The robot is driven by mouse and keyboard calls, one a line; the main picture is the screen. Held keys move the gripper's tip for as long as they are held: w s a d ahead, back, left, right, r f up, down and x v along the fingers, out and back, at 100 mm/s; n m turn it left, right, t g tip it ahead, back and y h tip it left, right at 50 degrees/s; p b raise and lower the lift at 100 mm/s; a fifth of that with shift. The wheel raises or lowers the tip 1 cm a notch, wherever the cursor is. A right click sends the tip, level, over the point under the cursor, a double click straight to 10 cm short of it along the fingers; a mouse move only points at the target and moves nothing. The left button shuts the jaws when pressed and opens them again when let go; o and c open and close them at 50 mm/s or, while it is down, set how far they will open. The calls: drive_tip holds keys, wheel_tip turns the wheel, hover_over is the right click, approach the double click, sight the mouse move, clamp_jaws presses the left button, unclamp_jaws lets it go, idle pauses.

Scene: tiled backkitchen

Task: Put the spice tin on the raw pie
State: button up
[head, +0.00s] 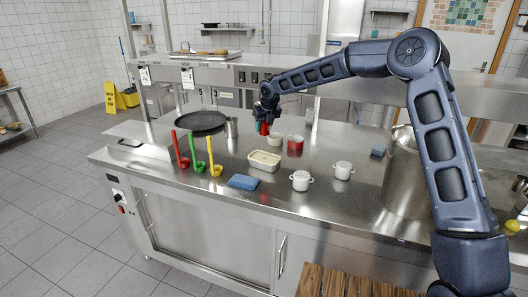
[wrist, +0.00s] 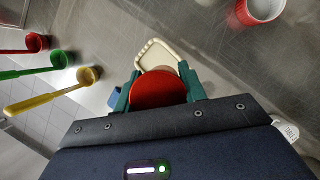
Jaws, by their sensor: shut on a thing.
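My gripper (head: 266,117) is shut on a red spice tin (head: 265,128), held above the steel counter. In the wrist view, the tin's round red top (wrist: 158,90) sits between the two green fingers of my gripper (wrist: 158,93). A cream rectangular dish (head: 264,160), which looks like the raw pie, stands on the counter, nearer the front edge than the tin. In the wrist view the dish (wrist: 157,48) shows just beyond the tin, which hides part of it.
Red, green and yellow ladles (head: 215,170) stand left of the dish. A blue sponge (head: 243,182) lies in front. White lidded pots (head: 301,180) and a red ramekin (head: 295,144) stand to the right. A black pan (head: 201,121) and large steel pot (head: 403,180) flank the area.

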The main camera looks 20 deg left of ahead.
wheel_tip(320, 180, down, 12)
drive_tip(key=shift+f, duration=0.1)
idle(0.5)
drive_tip(key=o, duration=1)
drive_tip(key=shift+f, duration=0.1)
drive_tip(key=v, duration=1.2)
drive_tip(key=shift+r, duration=0.2)
